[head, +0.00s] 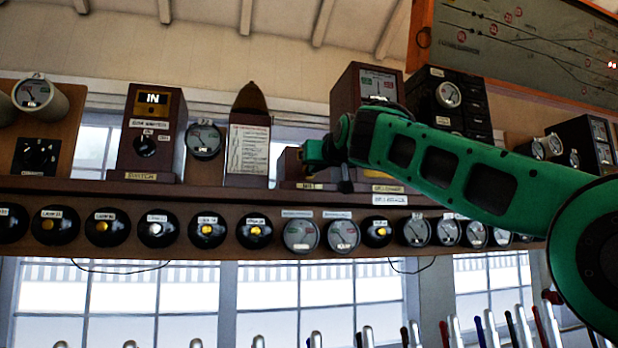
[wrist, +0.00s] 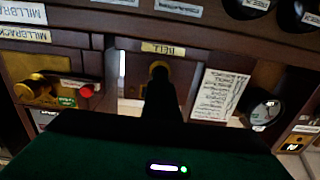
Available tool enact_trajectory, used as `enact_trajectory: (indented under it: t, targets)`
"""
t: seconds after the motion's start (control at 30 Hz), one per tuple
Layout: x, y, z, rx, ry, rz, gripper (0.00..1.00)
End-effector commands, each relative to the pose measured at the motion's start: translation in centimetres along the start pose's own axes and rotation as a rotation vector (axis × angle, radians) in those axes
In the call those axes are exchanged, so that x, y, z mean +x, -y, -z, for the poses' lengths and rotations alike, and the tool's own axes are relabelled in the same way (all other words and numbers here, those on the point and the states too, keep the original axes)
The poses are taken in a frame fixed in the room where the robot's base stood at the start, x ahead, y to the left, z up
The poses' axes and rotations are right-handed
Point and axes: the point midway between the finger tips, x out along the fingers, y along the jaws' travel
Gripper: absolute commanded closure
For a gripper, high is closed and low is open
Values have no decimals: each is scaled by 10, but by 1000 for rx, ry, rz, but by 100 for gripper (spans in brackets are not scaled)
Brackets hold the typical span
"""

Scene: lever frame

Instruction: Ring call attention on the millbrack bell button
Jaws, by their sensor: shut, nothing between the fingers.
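A small wooden box (head: 289,163) with a yellow label (head: 309,186) stands on the shelf in the head view, partly behind my arm. In the wrist view the label (wrist: 163,48) reads like BELL, and a round brass button (wrist: 158,68) shows beside it. My gripper (wrist: 159,76) is shut and empty, its dark tips in front of the button and covering part of it. I cannot tell whether the tips touch it. In the head view my green wrist is at the box, and the fingertips are hidden. MILLBRACK labels (wrist: 25,34) show at the left of the wrist view.
A taller wooden instrument (head: 367,85) stands right behind the box; in the wrist view its brass knob (wrist: 32,88) and red button (wrist: 87,91) are left of the tips. A card holder (head: 248,145) stands left. Round dials and black plungers (head: 208,230) line the shelf front.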

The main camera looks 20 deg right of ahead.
Motion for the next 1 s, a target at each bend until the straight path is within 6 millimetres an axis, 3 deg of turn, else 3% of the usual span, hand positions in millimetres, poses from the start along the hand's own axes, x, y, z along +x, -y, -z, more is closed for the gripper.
enact_trajectory:
  t: [0.43, 1.0]
  targets:
    - [16, 0, -1, 0, 1, 1, 100]
    - [-2, 0, 0, 0, 0, -1, 100]
